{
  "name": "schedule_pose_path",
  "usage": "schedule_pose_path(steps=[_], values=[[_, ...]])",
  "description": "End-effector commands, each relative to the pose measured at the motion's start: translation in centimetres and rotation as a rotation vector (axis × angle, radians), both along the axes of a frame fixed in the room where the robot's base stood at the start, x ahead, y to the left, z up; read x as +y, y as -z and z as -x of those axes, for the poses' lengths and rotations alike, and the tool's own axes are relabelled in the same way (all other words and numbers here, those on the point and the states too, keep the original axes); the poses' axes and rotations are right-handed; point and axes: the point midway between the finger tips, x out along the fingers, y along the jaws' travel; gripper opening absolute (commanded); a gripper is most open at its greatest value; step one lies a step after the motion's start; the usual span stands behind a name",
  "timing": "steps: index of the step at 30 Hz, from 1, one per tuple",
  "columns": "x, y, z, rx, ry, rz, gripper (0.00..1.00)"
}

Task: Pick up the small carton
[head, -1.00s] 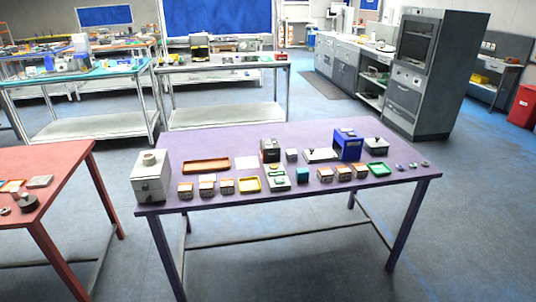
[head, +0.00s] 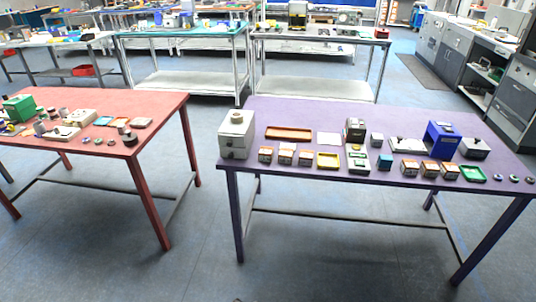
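Several small orange-and-white box-shaped items that look like cartons stand along the front of the purple table (head: 310,185). One group is at the left, with a left carton (head: 265,155), a middle carton (head: 286,154) and a right carton (head: 306,158). Another group is further right, with a left carton (head: 409,169), a middle carton (head: 430,170) and a right carton (head: 449,173). I cannot tell which one the task names. My gripper is not in view.
A red table (head: 150,110) stands left, with open floor between.

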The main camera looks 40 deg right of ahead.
Motion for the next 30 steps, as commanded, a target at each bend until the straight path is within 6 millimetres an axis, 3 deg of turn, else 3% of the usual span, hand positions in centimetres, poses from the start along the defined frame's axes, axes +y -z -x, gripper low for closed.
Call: schedule_pose_path(steps=[12, 30], values=[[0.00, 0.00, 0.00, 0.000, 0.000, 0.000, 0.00], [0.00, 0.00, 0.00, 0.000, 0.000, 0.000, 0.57]])
